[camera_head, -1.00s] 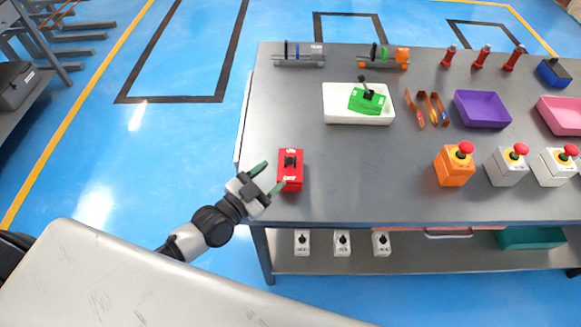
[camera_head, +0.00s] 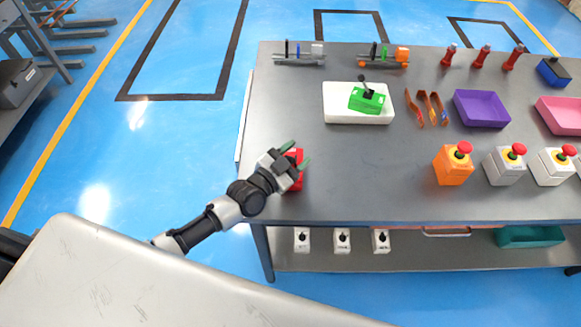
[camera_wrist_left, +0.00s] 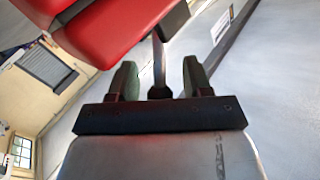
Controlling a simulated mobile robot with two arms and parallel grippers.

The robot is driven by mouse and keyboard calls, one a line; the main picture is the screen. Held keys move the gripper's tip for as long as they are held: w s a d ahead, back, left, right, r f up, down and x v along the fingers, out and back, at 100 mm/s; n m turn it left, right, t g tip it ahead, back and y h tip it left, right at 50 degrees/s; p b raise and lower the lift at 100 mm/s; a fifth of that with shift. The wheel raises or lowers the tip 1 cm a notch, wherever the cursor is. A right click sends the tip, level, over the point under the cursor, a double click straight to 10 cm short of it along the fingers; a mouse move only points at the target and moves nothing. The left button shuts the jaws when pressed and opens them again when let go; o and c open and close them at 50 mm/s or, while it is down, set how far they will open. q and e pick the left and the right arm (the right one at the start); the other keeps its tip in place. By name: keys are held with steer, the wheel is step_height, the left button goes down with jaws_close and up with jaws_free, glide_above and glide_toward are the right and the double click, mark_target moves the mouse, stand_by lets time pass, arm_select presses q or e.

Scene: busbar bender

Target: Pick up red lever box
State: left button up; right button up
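The red lever box (camera_head: 298,185) sits near the left front corner of the grey table, partly covered by my left gripper in the head view. My left gripper (camera_head: 297,154) is over the box with its green fingers apart. In the left wrist view the red box (camera_wrist_left: 115,28) fills the upper left, and its dark lever (camera_wrist_left: 158,65) reaches between the two fingers (camera_wrist_left: 160,78). Gaps show between the lever and both fingers. My right gripper is not in view.
A green lever box (camera_head: 368,101) rests on a white tray (camera_head: 340,116) behind. An orange button box (camera_head: 453,168) and a purple tray (camera_head: 481,108) stand to the right. The tabletop between the red and orange boxes is clear. Several white boxes sit on the lower shelf.

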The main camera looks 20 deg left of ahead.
arm_select(q)
jaws_close()
steer(key=shift+r, duration=0.1)
